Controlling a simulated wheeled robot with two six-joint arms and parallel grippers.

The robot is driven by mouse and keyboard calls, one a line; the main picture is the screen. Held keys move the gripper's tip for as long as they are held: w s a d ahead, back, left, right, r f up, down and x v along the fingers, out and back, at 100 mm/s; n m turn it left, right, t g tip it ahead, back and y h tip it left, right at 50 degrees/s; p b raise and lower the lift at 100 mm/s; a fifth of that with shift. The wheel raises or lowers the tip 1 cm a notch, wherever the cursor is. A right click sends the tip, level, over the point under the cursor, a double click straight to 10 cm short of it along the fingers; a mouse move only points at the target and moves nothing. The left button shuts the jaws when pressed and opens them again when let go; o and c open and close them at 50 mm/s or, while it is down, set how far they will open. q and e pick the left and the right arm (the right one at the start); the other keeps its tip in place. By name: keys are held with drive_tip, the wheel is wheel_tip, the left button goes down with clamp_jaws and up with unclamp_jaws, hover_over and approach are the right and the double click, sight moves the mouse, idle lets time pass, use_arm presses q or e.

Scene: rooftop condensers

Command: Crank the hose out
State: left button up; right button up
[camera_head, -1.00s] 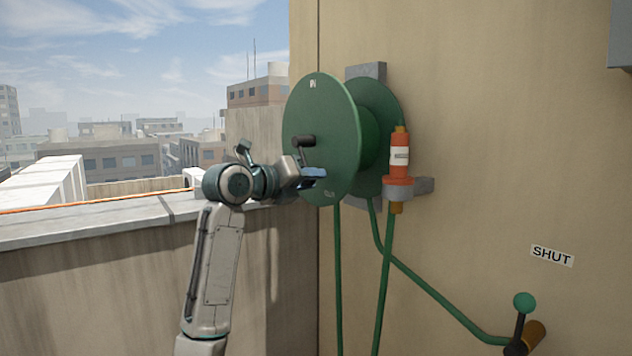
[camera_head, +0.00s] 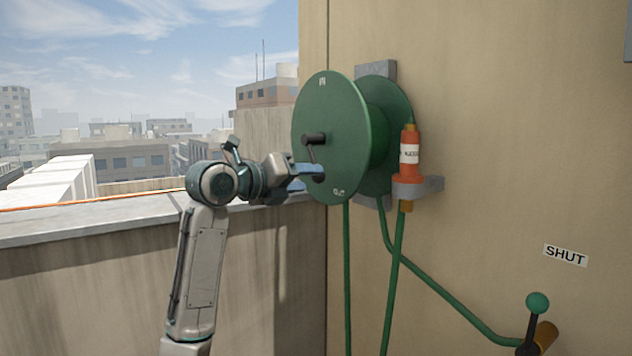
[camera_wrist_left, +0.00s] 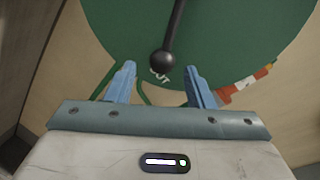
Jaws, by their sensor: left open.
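The green hose reel (camera_head: 345,105) is mounted on the tan wall, with small pale marks at the top and bottom of its front disc. A dark hub (camera_head: 313,138) sticks out of the disc. The crank arm (camera_head: 311,155) hangs down from it to a dark round knob (camera_wrist_left: 163,63). My left gripper (camera_head: 312,177) is open at the knob, and its blue fingers point at the disc. In the left wrist view the knob shows in the gap between the fingertips. I cannot tell how deep it sits. My right gripper is not in view.
An orange nozzle (camera_head: 408,160) stands in a grey bracket (camera_head: 432,186) right of the reel. Green hose (camera_head: 440,297) runs down to a valve lever with a green ball (camera_head: 538,303), below a SHUT label (camera_head: 565,255). A parapet (camera_head: 95,225) lies left.

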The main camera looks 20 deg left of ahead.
use_arm(q)
drive_tip(key=v, duration=0.6)
drive_tip(key=shift+s+b, duration=0.15)
drive_tip(key=shift+b, duration=0.15)
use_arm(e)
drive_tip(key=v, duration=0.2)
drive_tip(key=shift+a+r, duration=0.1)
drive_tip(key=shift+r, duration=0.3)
use_arm(q)
drive_tip(key=shift+a, duration=0.1)
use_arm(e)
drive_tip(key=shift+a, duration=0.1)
